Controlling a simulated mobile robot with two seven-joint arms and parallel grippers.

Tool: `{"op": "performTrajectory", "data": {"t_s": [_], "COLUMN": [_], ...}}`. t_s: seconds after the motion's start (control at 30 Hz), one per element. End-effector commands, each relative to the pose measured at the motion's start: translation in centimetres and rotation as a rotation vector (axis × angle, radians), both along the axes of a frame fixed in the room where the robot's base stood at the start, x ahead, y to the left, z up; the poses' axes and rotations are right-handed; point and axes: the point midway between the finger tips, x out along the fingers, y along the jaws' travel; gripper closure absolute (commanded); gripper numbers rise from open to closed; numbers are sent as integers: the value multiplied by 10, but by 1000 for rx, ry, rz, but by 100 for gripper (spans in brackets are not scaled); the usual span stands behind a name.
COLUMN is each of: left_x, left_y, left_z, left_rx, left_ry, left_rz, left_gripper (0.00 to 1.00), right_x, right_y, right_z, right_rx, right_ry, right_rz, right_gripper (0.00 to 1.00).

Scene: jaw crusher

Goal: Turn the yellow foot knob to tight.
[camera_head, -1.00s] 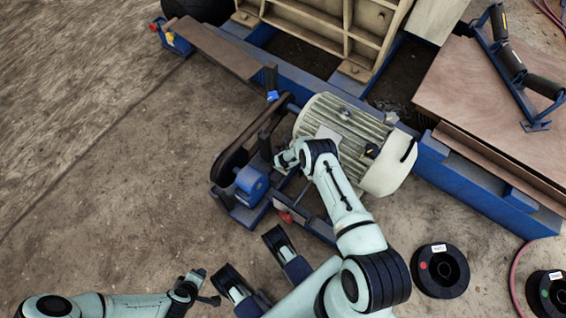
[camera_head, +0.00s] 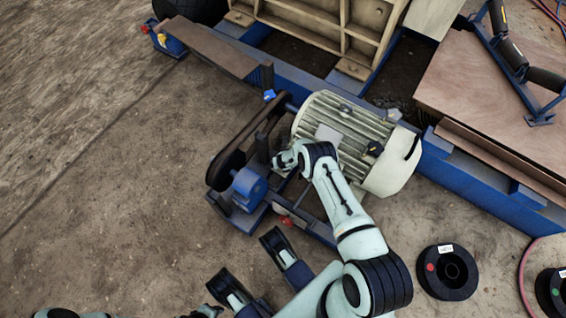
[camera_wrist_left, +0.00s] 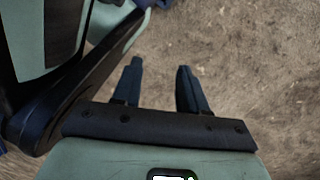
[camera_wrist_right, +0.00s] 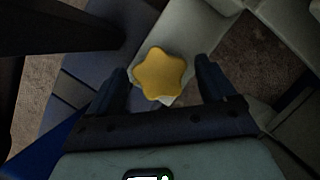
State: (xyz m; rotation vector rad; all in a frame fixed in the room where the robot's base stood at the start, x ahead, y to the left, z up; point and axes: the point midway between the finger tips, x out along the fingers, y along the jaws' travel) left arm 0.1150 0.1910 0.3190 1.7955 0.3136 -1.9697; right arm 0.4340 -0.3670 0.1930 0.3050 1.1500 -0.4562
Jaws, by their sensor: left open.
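The yellow foot knob (camera_wrist_left: 160,73) is a star-shaped knob.

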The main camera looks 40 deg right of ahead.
Motion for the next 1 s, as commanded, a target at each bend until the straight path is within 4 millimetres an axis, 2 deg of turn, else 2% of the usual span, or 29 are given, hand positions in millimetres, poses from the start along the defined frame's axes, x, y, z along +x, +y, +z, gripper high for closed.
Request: {"op": "performTrajectory", "data": {"t_s": [0.03,0.1,0.17,0.57,1.0], "left_x": [0,0,0,-5,-25], "left_y": [0,0,0,0,2], "left_z": [0,0,0,-3,-12], "left_rx": [0,-1,0,-2,-6], "left_ry": [0,-1,-2,17,82], "left_rz": [-1,-1,-1,0,8], "left_gripper": [57,57,57,57,57], "right_x": [0,0,0,1,2], "right_y": [0,0,0,1,3], "right_z": [0,0,0,0,-1], "right_rx": [0,0,0,-1,0], "right_ry": [0,0,0,0,-1], "right_rz": [0,0,0,-58,-404], "right_gripper": [32,55,72,72,72]}}
